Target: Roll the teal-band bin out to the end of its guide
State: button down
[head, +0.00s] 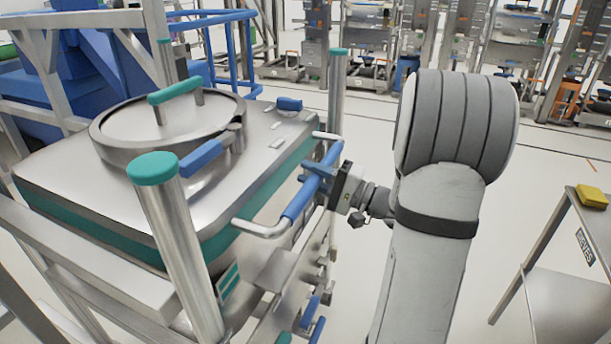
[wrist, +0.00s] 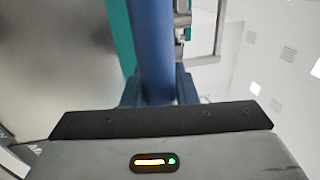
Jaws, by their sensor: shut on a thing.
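The teal-band bin (head: 80,185) is a large steel bin with a teal band around its side and a round lid (head: 165,125) with a teal handle on top. It sits in a steel frame at the left of the head view. A push handle (head: 300,198) with a blue grip sticks out from its right side. My gripper (head: 318,180) is shut on the blue grip, coming from the right. In the wrist view the blue grip (wrist: 152,45) runs between the two fingers (wrist: 156,92), with the teal band behind it. The guide under the bin is mostly hidden.
Two teal-capped steel posts (head: 180,250) (head: 337,95) flank the handle side of the bin. A steel table (head: 570,245) with a yellow object (head: 592,196) stands at the right edge. Open floor lies behind and right of my arm. Racks line the back.

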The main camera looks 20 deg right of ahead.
jog(key=c, duration=1.1)
grip_release()
jog(key=shift+c, duration=0.2)
jog(key=v, duration=0.7)
jog(key=shift+s+d, duration=0.2)
jog(key=shift+d, duration=0.1)
